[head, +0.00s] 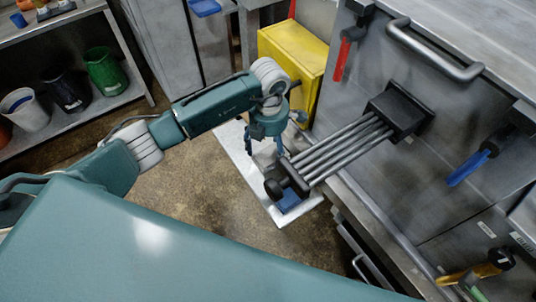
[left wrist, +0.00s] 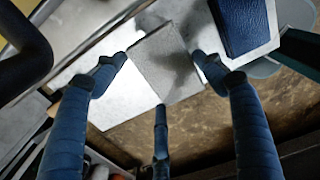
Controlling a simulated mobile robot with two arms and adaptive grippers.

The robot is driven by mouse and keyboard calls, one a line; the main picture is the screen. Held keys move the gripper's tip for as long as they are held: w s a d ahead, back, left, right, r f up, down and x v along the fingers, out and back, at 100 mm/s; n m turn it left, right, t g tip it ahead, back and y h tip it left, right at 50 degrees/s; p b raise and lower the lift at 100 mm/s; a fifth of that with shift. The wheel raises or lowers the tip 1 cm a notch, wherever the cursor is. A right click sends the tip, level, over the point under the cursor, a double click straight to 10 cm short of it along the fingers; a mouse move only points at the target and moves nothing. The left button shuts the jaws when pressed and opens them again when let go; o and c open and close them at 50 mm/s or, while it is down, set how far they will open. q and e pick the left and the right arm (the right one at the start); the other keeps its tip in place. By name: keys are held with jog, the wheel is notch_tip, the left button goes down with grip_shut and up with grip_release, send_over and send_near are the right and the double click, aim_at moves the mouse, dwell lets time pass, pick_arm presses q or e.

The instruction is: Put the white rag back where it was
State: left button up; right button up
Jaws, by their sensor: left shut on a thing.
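My left gripper (head: 264,146) hangs over the pale metal ledge (head: 239,160), next to a black lever with several grey rods. In the left wrist view its blue fingers (left wrist: 160,72) are closed around a flat, light grey-white square, the white rag (left wrist: 166,66). The rag lies between the fingertips, above a bright surface and brown floor. A dark blue square cloth (left wrist: 242,22) lies on a white surface nearby; a blue patch (head: 290,202) shows on the ledge in the head view. My right gripper is not in view.
The rods (head: 346,149) with a black end (head: 288,178) jut from the grey machine just right of the gripper. A yellow box (head: 292,60) stands behind it. Red (head: 342,60) and blue (head: 468,168) handles hang on the machine. Shelved bins (head: 104,72) stand left; open floor lies between.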

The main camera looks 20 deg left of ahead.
aim_at(268, 151)
pick_arm(q)
notch_tip(268, 151, down, 4)
jog(key=shift+f, duration=0.3)
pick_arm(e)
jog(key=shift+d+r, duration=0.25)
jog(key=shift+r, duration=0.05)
pick_arm(q)
jog(key=shift+f, duration=0.2)
jog(key=o, duration=1.1)
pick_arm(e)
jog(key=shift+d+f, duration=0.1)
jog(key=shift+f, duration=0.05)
